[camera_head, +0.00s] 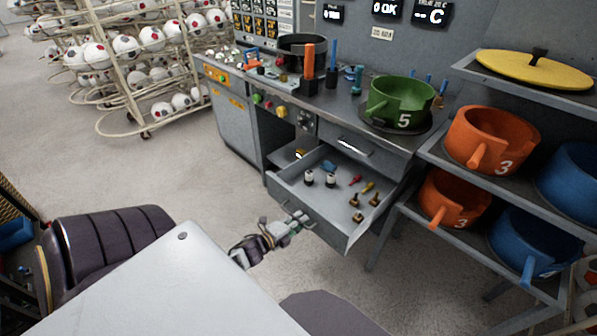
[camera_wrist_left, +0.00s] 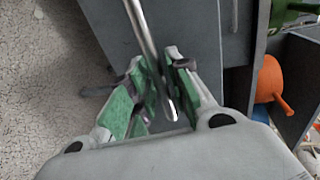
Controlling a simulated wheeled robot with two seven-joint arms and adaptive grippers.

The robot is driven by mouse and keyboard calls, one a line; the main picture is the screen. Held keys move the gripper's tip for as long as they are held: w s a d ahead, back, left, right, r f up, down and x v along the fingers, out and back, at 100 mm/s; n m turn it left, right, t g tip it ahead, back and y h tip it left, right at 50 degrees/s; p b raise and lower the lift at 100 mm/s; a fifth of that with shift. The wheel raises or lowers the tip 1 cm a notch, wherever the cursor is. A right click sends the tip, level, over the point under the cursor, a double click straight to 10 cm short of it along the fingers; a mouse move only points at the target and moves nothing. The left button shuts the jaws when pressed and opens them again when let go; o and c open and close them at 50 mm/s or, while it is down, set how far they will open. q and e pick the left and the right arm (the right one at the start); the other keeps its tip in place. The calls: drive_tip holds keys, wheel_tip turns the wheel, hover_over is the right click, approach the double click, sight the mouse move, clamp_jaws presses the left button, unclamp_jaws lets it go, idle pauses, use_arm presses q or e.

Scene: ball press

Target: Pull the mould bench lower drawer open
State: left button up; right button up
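The mould bench (camera_head: 235,125) stands at the upper middle of the head view. Its lower drawer (camera_head: 335,228) is pulled out, with its inside and contents showing. Above it the upper drawer (camera_head: 352,146) is shut. My left gripper (camera_head: 297,224) is at the open drawer's front. In the left wrist view, the metal bar handle (camera_wrist_left: 143,28) of the drawer runs between the green-padded fingers of my left gripper (camera_wrist_left: 160,78), which are closed around it. The handle is mostly hidden by the gripper in the head view. My right gripper is not in view.
The drawer holds small bottles, a blue item and several small brass and coloured pieces. A green mould (camera_head: 400,100) stands on the bench top. A rack (camera_head: 480,152) with orange and blue moulds stands close at the right. Floor (camera_head: 190,185) is clear at the left.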

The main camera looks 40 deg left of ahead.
use_arm(q)
drive_tip(key=shift+o, duration=0.6)
drive_tip(key=shift+s, duration=0.1)
drive_tip(key=v, duration=1.1)
drive_tip(key=shift+s, duration=0.4)
drive_tip(key=shift+r, duration=0.15)
idle(0.4)
